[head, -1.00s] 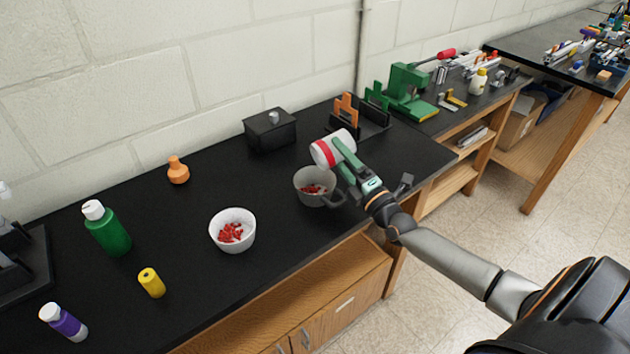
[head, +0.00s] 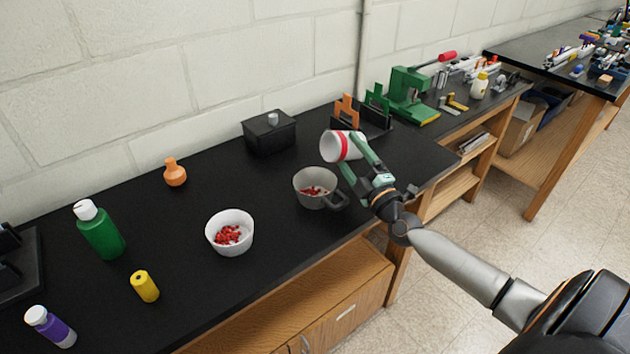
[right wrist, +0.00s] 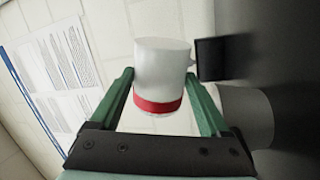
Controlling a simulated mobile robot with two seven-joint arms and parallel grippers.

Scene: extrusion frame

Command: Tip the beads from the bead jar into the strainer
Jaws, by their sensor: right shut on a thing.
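The bead jar (head: 345,147), white with a red band, is held in my right gripper (head: 358,160). It is tilted on its side, with its mouth toward the left, above and to the right of the strainer. In the right wrist view the jar (right wrist: 162,72) sits between the two green fingers of the gripper (right wrist: 165,95). The grey strainer (head: 316,197) with a handle stands upright on the black bench, and red beads (head: 314,190) lie inside it. Whether beads are left in the jar I cannot tell. My left gripper does not show.
A white bowl (head: 230,245) with red beads stands left of the strainer. A black box (head: 268,133) and a black rack (head: 370,121) stand behind. An orange flask (head: 174,172), green bottle (head: 99,232), yellow cylinder (head: 145,287) and purple bottle (head: 50,327) stand farther left.

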